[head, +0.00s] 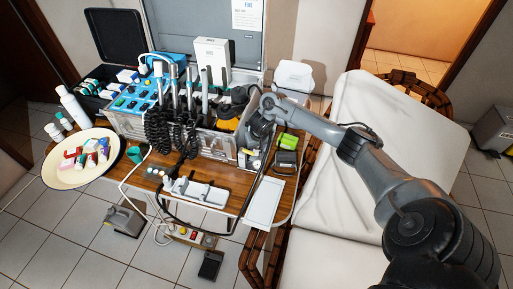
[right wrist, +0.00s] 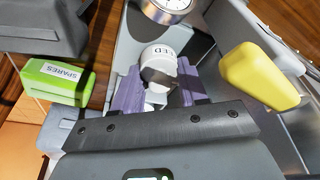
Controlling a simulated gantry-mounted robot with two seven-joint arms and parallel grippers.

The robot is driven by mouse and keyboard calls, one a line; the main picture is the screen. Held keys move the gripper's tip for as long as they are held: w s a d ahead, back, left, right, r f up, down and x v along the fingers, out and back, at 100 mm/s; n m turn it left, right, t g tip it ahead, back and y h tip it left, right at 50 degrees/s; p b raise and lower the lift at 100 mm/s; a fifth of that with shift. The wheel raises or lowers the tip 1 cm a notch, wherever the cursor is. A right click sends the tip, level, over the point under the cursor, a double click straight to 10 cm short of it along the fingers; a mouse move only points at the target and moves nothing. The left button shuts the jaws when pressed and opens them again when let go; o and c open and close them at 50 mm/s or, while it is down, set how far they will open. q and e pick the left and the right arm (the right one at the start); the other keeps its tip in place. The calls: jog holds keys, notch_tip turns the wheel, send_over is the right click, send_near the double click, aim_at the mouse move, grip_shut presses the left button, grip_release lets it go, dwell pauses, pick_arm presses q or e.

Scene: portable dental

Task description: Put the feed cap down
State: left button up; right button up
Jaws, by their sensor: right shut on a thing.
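The feed cap (right wrist: 158,60) is a white round cap with dark lettering, partly readable as "FEED", in the right wrist view. My right gripper (right wrist: 158,82) is shut on it, with a purple pad on either side. In the head view my right gripper (head: 253,146) points down at the right end of the open equipment case (head: 222,146). The cap is too small and covered to make out there. I cannot tell whether the cap touches anything beneath it. My left gripper is not in view.
A round gauge (right wrist: 167,7) is just beyond the cap. A yellow handle-like piece (right wrist: 260,78) is to its right. A green box marked SPARES (right wrist: 55,82) is to the left.

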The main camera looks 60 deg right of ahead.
jog(key=o, duration=1)
jog(key=shift+f, duration=0.15)
jog(key=shift+r, duration=0.5)
jog(key=p+v, duration=0.6)
jog(key=v, duration=0.5)
jog(key=shift+s+r+p, duration=0.15)
jog(key=shift+p, duration=0.25)
